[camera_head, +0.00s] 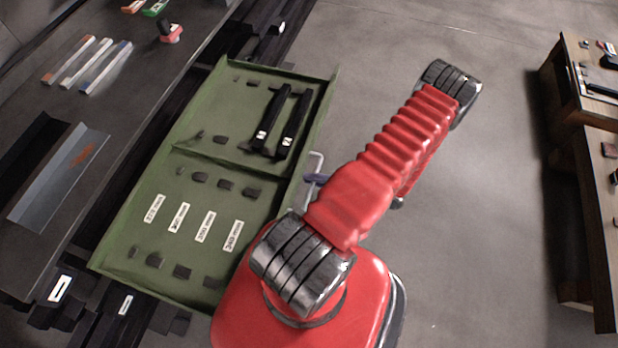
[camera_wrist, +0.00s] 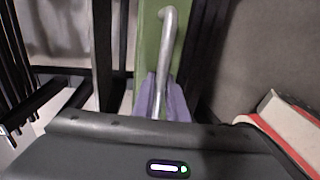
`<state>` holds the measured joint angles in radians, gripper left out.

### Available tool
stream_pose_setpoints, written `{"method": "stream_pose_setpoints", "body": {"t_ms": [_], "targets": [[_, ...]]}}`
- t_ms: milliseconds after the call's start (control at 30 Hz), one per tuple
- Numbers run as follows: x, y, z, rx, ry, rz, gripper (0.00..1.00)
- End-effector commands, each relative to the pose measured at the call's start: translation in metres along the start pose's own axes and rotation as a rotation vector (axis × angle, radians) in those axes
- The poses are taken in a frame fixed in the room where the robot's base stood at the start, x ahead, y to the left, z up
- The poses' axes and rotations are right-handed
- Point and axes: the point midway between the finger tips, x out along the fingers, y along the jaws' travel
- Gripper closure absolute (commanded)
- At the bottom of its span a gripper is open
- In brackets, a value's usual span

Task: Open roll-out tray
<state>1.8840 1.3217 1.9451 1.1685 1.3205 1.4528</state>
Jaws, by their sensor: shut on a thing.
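The roll-out tray (camera_head: 160,237) is green and stands out from the dark bench in the head view, with its inside visible. Its pale metal handle (camera_head: 314,163) is on its right side. In the wrist view the handle (camera_wrist: 168,42) runs down between the purple fingers of my gripper (camera_wrist: 160,98), in front of the green tray edge (camera_wrist: 149,35). My gripper is shut on the handle. In the head view my gripper (camera_head: 317,179) shows only in small part beside the handle; my red arm hides the tray's lower right corner.
The tray holds two black bracket-like parts (camera_head: 283,122), several dark blocks and white labels. The dark bench (camera_head: 130,90) at left carries coloured strips and a metal angle piece (camera_head: 65,170). Grey floor (camera_head: 470,220) is clear up to a wooden table (camera_head: 572,180) at right.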

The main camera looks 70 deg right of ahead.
Motion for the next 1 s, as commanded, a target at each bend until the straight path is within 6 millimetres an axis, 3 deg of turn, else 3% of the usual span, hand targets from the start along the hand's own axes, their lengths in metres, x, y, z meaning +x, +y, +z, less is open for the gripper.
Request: {"method": "stream_pose_setpoints", "body": {"t_ms": [367, 400, 633, 1000], "targets": [[-0.0027, -0.0035, 0.0004, 0.001, -0.003, -0.008, 1.00], [-0.0028, -0.0035, 0.0004, 0.001, -0.003, -0.008, 0.86], [-0.0032, -0.0024, 0.0008, 0.001, -0.005, -0.005, 0.70], [-0.0067, -0.0016, 0.0013, 0.000, -0.007, -0.003, 0.69]]}}
